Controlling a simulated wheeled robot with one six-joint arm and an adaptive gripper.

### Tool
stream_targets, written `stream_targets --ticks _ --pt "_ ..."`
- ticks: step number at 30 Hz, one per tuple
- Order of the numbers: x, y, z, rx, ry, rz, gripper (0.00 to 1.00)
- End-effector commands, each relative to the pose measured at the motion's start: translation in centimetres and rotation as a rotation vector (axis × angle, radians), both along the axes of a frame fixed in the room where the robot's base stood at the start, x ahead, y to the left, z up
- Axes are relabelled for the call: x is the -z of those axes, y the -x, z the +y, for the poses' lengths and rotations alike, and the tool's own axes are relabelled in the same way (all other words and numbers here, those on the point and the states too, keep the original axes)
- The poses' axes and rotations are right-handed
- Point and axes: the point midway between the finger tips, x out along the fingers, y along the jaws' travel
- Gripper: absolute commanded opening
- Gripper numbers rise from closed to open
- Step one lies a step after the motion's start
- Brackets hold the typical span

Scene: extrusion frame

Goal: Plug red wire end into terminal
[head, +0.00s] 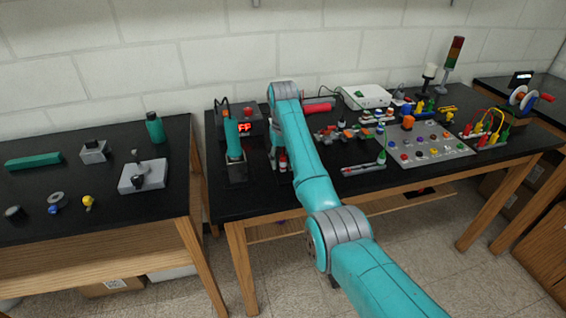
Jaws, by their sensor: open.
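Red and yellow wires (491,113) arch over a small rack of coloured plugs (487,134) at the right of the middle bench. The red wire's end and the terminal are too small to tell apart. A grey panel (456,150) with several coloured round fittings stands just left of the rack. My arm reaches over the bench from the lower right. My gripper (281,158) is low over the left part of the bench, mostly hidden behind my forearm. It is open, well left of the wires and panel. I cannot see its fingertips clearly.
A device with a red display (245,127) and a teal-handled tool (234,140) stand left of my gripper. A white box (366,97) and a signal tower (452,61) stand at the back. Small parts crowd the middle. The left bench (100,220) is apart.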

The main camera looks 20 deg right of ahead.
Motion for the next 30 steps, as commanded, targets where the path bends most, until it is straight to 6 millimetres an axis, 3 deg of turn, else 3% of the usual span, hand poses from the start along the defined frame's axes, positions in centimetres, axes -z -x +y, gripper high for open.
stream_targets --ticks 25,26,30 --pt "-0.03 -0.01 0.0 0.0 0.0 0.0 0.49" --pt "-0.03 -0.01 0.0 0.0 0.0 0.0 0.44" --pt "-0.02 -0.01 0.0 0.0 0.0 0.0 0.09"
